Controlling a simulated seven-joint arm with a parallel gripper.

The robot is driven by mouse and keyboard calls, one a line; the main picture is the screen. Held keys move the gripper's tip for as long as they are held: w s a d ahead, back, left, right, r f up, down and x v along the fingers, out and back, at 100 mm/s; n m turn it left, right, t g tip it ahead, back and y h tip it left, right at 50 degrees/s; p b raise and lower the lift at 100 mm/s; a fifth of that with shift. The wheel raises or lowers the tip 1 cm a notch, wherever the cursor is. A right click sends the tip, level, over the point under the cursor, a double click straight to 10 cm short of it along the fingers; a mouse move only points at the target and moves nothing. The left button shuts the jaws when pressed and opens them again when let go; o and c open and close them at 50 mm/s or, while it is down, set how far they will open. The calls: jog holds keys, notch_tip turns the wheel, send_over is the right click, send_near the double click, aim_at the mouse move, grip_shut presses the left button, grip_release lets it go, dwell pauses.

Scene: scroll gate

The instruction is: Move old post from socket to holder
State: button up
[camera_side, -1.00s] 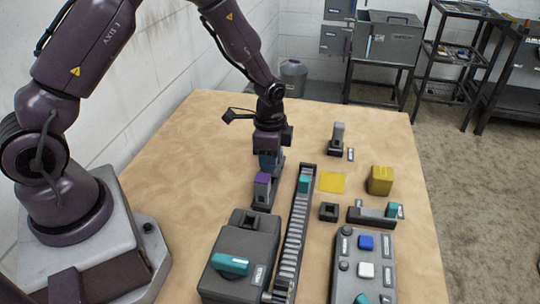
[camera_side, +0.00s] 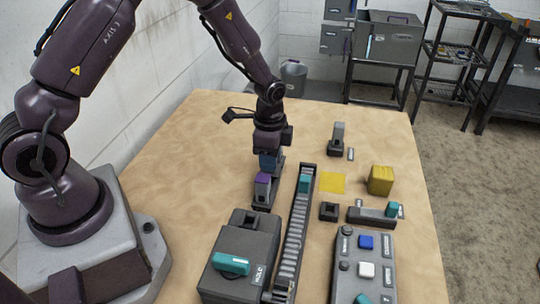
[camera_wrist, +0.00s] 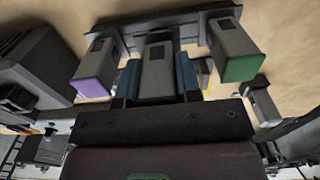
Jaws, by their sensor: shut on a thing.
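My gripper (camera_side: 270,160) is low over a dark rack (camera_side: 264,206) left of the long toothed track. In the wrist view its blue fingers (camera_wrist: 158,75) are shut on a plain grey post (camera_wrist: 156,68), the middle one of three in a row at the rack. A purple-ended grey post (camera_wrist: 92,72) stands to the left of it and a green-ended grey post (camera_wrist: 236,55) to the right. The purple-ended post also shows in the side view (camera_side: 263,184). The held post's lower end is hard to make out, so I cannot tell how fully it is seated.
A small dark square socket (camera_side: 329,211) looks empty right of the track (camera_side: 294,235). Another grey post (camera_side: 338,136) stands behind. A yellow block (camera_side: 380,180), yellow mat (camera_side: 332,183), button panel (camera_side: 364,268) and grey box with teal handle (camera_side: 240,258) are nearby.

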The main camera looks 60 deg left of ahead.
jog(key=shift+f, duration=1.45)
dwell(0.3)
jog(key=o, duration=1.6)
jog(key=shift+r, duration=3.55)
